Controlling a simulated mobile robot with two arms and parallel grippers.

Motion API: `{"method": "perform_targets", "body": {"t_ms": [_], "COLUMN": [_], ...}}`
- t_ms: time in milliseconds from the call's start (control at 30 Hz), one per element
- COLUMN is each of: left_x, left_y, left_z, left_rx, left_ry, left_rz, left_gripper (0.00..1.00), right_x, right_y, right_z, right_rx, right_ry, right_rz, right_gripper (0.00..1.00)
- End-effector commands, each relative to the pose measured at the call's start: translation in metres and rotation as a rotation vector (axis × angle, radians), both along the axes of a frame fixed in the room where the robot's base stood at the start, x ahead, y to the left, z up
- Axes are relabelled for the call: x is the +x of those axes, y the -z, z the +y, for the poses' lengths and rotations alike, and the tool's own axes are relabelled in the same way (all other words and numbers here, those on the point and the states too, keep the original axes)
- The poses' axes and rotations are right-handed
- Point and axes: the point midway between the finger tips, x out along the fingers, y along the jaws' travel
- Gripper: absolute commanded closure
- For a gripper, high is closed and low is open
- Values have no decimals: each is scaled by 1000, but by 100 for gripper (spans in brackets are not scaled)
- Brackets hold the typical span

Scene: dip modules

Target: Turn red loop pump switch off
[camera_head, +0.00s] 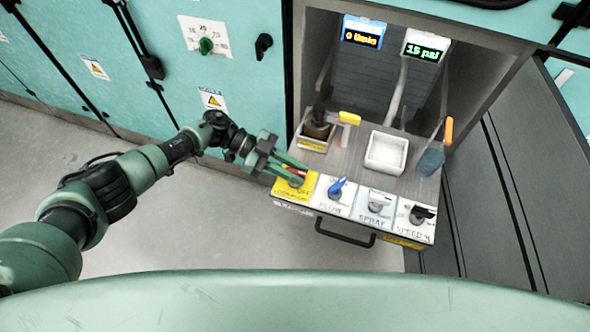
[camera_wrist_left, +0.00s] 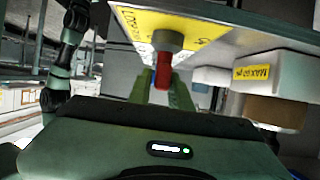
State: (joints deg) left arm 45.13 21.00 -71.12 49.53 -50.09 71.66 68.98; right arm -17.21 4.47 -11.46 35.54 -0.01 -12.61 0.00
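The red pump switch (camera_head: 296,171) sits on the yellow-labelled plate (camera_head: 283,188) at the left end of the panel's switch row. In the left wrist view its red handle (camera_wrist_left: 163,70) hangs from a round grey base on the yellow label (camera_wrist_left: 190,28). My left gripper (camera_head: 289,167) is at this switch in the head view, partly covering it. In the left wrist view its two green fingers (camera_wrist_left: 161,92) are apart, one on each side of the red handle. A narrow gap shows beside the handle; I cannot tell whether either finger touches it. My right gripper is not in view.
Beside it are the blue flow switch (camera_head: 337,187), the spray switch (camera_head: 379,201) and the black speed switch (camera_head: 421,213). A drawer handle (camera_head: 345,232) sits below. Behind are a white tray (camera_head: 386,152), a yellow-handled tool (camera_head: 348,118) and a blue display (camera_head: 362,33) reading 0.

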Motion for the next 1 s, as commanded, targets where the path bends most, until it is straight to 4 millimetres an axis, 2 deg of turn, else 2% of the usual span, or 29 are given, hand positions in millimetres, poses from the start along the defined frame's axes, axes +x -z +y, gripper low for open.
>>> {"method": "perform_targets", "body": {"t_ms": [400, 800, 1000], "left_x": [2, 20, 23], "left_y": [-1, -23, -29], "left_z": [3, 57, 67], "left_rx": [0, 1, -1], "left_ry": [-2, -1, 1], "left_rz": [-1, -1, 1], "left_gripper": [64, 64, 64], "right_x": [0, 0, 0], "right_y": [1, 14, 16], "right_z": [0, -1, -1], "right_rx": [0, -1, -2], "right_ry": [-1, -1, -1], "right_rz": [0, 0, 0], "right_gripper": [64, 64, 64]}}
